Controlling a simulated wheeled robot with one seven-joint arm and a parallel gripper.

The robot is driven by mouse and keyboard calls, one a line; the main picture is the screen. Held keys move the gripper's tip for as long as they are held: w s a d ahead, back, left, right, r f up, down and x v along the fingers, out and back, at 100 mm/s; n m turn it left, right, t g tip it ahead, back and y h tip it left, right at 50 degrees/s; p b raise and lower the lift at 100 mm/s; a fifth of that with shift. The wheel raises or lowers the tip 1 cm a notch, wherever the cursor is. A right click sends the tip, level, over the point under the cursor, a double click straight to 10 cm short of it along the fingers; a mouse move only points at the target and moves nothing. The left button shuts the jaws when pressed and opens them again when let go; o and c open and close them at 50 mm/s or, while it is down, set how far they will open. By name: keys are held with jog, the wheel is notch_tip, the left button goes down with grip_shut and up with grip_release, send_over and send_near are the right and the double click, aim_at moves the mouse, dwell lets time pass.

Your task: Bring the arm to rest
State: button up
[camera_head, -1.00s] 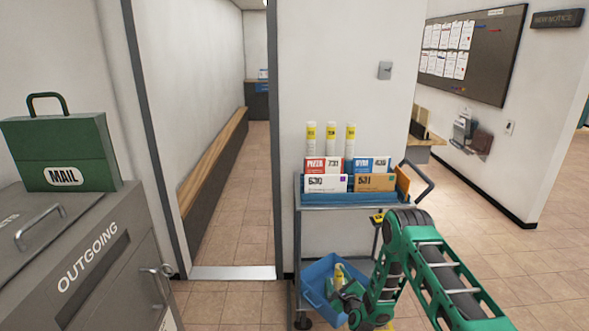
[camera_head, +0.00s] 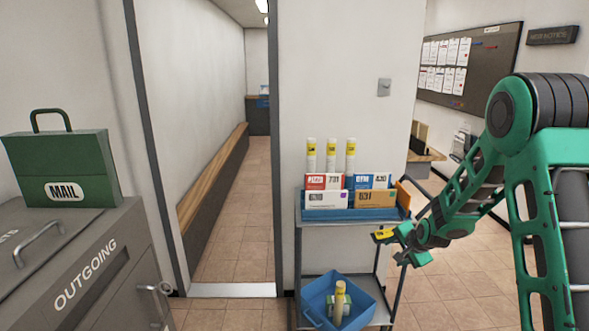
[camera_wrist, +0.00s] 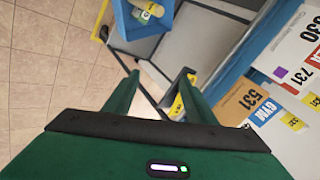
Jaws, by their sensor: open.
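My arm is green and reaches in from the right in the head view, its elbow raised. My gripper (camera_head: 402,246) is beside the right side of the mail cart (camera_head: 310,242), below its top tray. In the wrist view my gripper (camera_wrist: 160,92) has its two green fingers spread apart, with nothing visible held between them. Beyond them are the cart's frame and a small yellow and black part (camera_wrist: 178,105). I cannot tell whether a finger touches the cart.
Upright mail and several yellow-banded tubes stand in the cart's top tray. A blue bin (camera_head: 362,285) on the lower shelf holds a tube. A grey outgoing mailbox (camera_head: 118,255) with a green mail case (camera_head: 85,160) stands left. Open floor lies right, and a doorway left of the cart.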

jog(key=s+d+r+n+g+h, duration=0.1)
jog(key=s+d+r, duration=0.25)
jog(key=s, duration=0.25)
jog(key=s+d+r+n+g+h, duration=0.1)
jog(key=s+d+r, duration=0.2)
jog(key=s+r, duration=0.3)
jog(key=s+r+n+g, duration=0.2)
jog(key=s+r+g, duration=0.1)
jog(key=s, duration=1.6)
jog(key=s+r+n+g+y, duration=0.1)
jog(key=s+r+n+g, duration=0.1)
jog(key=s, duration=1.7)
jog(key=shift+d+r+n+g+y, duration=0.3)
jog(key=shift+r+g, duration=0.3)
jog(key=shift+r, duration=0.3)
jog(key=shift+w, duration=0.1)
jog(key=shift+w+f, duration=0.25)
jog(key=shift+w, duration=0.35)
